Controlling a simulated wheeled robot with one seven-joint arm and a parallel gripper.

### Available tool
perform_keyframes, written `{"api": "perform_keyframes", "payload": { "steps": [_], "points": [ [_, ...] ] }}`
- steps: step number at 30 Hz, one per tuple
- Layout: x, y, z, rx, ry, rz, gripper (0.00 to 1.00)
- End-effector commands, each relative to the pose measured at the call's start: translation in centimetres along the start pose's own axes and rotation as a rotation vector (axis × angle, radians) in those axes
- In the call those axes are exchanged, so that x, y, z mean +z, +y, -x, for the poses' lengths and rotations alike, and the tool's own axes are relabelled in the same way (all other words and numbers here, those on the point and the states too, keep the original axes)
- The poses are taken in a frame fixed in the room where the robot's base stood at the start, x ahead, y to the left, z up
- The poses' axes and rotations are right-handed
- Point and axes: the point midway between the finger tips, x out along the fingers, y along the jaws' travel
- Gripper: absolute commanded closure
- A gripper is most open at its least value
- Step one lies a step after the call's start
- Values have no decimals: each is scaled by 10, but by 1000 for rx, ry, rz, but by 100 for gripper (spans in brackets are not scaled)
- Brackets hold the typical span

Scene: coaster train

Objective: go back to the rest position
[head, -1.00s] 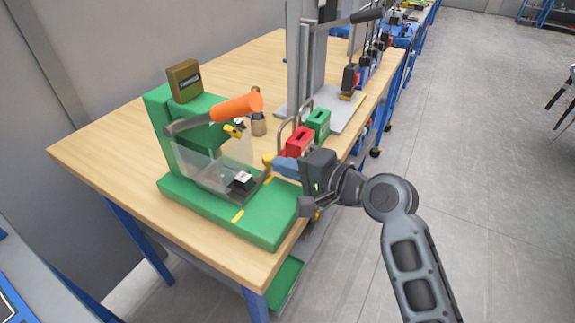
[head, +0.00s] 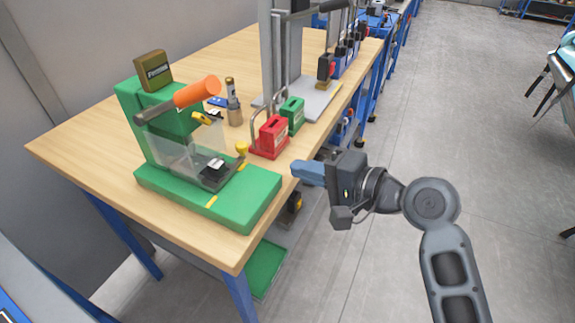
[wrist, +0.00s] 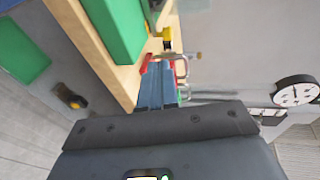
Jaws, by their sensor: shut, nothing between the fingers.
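My gripper (head: 296,172) is shut and empty, its blue fingers together. In the head view it is at the front right edge of the wooden table, right of the green press. My arm reaches in from the lower right. In the wrist view the blue fingers (wrist: 157,85) point towards the table edge and the red block. The green press (head: 215,195) with an orange handle (head: 197,92) stands on the table, apart from the gripper. A yellow knob (head: 241,149) shows at the press's right side.
A red block (head: 270,137) and a green block (head: 293,115), with metal hoops, stand close beyond the gripper. A grey column stand (head: 283,60) is behind them. The wooden table (head: 75,142) fills the left. The floor (head: 455,120) to the right is clear.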

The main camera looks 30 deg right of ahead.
Motion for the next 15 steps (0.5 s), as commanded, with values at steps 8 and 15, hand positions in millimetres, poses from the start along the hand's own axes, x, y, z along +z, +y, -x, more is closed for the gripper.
{"api": "perform_keyframes", "payload": {
  "steps": [8,15],
  "points": [
    [0,0,23,0,1,-1,100],
    [0,0,24,0,0,-1,100]
  ]
}}
